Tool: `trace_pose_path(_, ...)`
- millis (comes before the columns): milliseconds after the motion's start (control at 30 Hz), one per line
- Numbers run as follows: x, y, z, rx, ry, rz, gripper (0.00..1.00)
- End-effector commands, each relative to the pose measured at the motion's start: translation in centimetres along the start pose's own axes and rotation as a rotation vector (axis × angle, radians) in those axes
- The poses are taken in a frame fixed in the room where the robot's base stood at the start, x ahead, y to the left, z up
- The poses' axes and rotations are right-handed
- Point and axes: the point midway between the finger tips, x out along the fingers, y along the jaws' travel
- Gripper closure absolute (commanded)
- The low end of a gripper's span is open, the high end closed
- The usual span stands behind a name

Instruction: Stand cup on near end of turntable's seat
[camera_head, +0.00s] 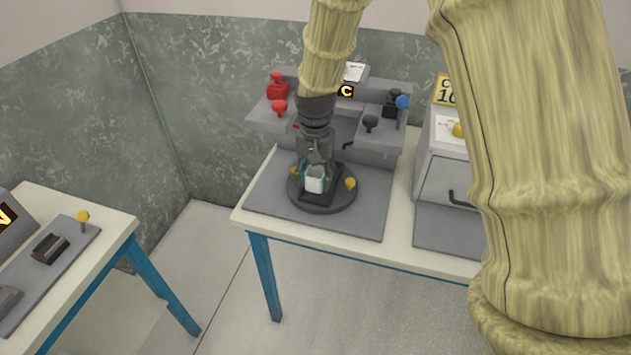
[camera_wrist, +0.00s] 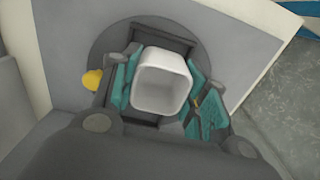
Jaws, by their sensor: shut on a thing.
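The cup (camera_head: 315,185) is small, white and squarish, with its open top facing the wrist camera. My gripper (camera_head: 315,172) is shut on it, with teal finger pads on either side in the wrist view (camera_wrist: 160,92). The cup (camera_wrist: 161,80) is over the dark seat (camera_wrist: 160,38) of the round turntable (camera_head: 322,207). In the head view it is toward the near part of the seat. I cannot tell whether its base touches the seat. The gripper hides part of the seat and turntable.
Yellow knobs flank the turntable, one at its right (camera_head: 350,183). Behind stands a grey fixture with red knobs (camera_head: 278,88), a black knob (camera_head: 370,122) and a blue knob (camera_head: 403,101). A grey cabinet (camera_head: 447,180) is to the right. Another table (camera_head: 100,245) stands at left.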

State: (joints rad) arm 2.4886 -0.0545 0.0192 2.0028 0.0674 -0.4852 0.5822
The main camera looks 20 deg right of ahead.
Motion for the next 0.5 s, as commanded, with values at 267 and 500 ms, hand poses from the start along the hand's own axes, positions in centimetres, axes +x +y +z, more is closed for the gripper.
trace_pose_path(267,2.4,0.0,0.1,0.0,-0.001,0.001,0.72)
trace_pose_path(500,2.5,0.0,0.1,0.0,-0.001,0.0,0.72)
